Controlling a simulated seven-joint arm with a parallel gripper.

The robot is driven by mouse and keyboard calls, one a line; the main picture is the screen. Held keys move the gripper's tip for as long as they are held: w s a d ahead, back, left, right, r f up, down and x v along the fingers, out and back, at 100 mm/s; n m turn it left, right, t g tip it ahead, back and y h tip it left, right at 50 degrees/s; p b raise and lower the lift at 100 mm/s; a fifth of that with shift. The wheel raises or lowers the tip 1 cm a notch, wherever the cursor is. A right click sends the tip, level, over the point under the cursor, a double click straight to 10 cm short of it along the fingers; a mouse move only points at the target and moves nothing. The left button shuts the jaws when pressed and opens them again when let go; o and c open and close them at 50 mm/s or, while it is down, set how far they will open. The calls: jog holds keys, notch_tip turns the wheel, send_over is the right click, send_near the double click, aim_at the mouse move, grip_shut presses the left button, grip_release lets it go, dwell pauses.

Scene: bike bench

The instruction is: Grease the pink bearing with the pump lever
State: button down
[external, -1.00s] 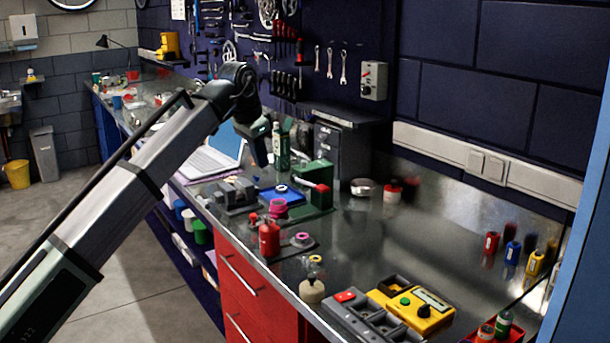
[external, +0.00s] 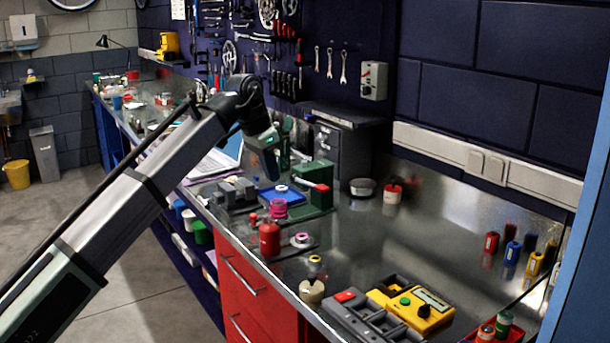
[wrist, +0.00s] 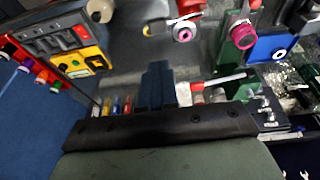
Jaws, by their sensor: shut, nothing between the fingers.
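A small pink-centred ring bearing (external: 302,239) lies on a dark plate near the bench's front edge; it also shows in the wrist view (wrist: 183,34). A magenta cylinder (external: 279,208) stands just behind it; in the wrist view it sits at a green block (wrist: 236,58). A green box (external: 316,175) has a red end piece (external: 320,193). In the wrist view a pale lever-like bar with a red end (wrist: 198,92) lies by the green box. My gripper (external: 275,172) is above the bench behind these parts; its shut, empty fingers show in the wrist view (wrist: 157,72).
A red bottle (external: 269,238) stands beside the bearing. A blue tray (external: 270,197) holds a white ring. A grey organiser and yellow unit (external: 428,312) are at the front right. A dark drawer cabinet (external: 342,145) stands behind. The middle right of the bench is mostly clear.

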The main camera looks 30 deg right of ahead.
send_over(285, 221)
jog(key=a, duration=0.1)
notch_tip(285, 221, down, 8)
jog(key=shift+w+a+f, duration=0.1)
jog(key=shift+a+f, duration=0.05)
jog(key=shift+f, duration=1.1)
